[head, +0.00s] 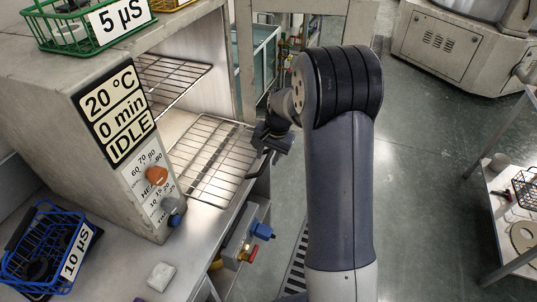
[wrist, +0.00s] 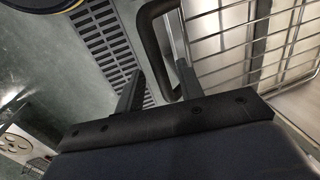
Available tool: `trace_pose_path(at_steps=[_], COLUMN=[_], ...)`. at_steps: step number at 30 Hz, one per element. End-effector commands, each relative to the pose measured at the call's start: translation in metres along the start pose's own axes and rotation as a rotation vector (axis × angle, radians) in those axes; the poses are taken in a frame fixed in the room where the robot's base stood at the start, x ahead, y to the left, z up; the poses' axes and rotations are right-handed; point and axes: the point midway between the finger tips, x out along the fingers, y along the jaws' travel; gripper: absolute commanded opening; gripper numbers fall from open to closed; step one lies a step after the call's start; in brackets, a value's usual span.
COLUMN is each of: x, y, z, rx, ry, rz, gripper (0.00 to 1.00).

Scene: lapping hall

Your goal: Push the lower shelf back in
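The lower shelf (head: 212,165) is a wire rack in the open oven, with its front part sticking out of the opening. Its dark loop handle (head: 262,165) is at its outer right edge. In the wrist view the rack (wrist: 250,42) is at the right and the handle (wrist: 150,42) at top centre. My gripper (head: 268,143) is at the handle in the head view. In the wrist view its two fingers (wrist: 160,80) are apart, with the handle showing between them; I cannot tell whether they touch it.
The upper shelf (head: 172,78) sits inside the oven, above the lower one. The control panel (head: 112,115) reads 20 °C, 0 min, IDLE. Blue and red valves (head: 262,231) stick out below the opening. A floor grate (head: 298,262) lies below; open floor is to the right.

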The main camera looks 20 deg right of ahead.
Motion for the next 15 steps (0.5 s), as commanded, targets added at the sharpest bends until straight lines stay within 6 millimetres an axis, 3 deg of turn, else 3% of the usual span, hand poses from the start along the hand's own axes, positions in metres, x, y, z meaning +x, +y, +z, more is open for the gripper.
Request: trace_pose_path(at_steps=[2,15], x=[-0.0001,-0.0005], y=[0.0,0.0001], z=[0.0001,0.0], rx=[0.0,0.0], ry=[0.0,0.0], rz=[0.0,0.0], gripper=[0.36,0.01])
